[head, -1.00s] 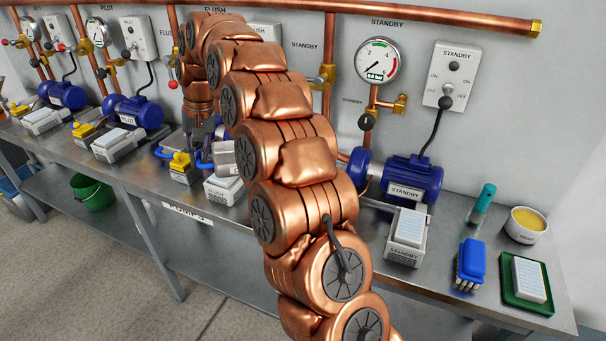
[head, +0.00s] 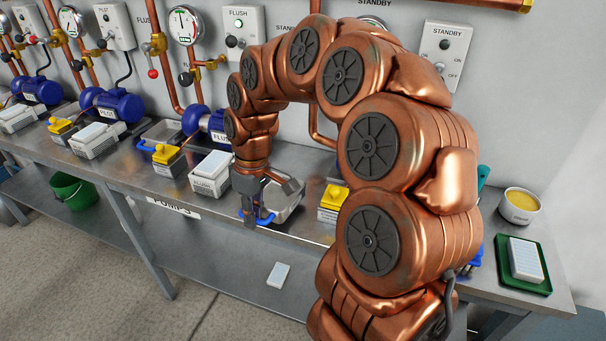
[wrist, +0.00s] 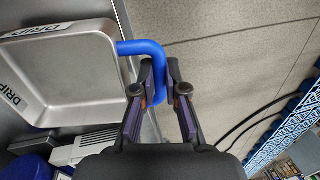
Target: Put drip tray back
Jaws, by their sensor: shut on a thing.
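The drip tray is a shallow grey metal tray (head: 287,205) with a blue loop handle (head: 266,217). The wrist view shows its inside (wrist: 75,75), empty where visible, with DRIP labels on its rim and the blue handle (wrist: 140,47) at its side. My gripper (head: 250,215) is shut on the handle; its two fingers (wrist: 165,78) close around the blue bar. The tray is at the bench top, right of the white FLUSH box (head: 211,172). I cannot tell whether it touches the bench. My arm hides the STANDBY pump.
A yellow-topped block (head: 333,200) stands close to the tray's right. Another tray (head: 160,132) lies left of the FLUSH pump (head: 208,122). A green tray (head: 524,265) and a tub (head: 520,205) stand at the right end. A white block (head: 278,275) lies below the bench edge.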

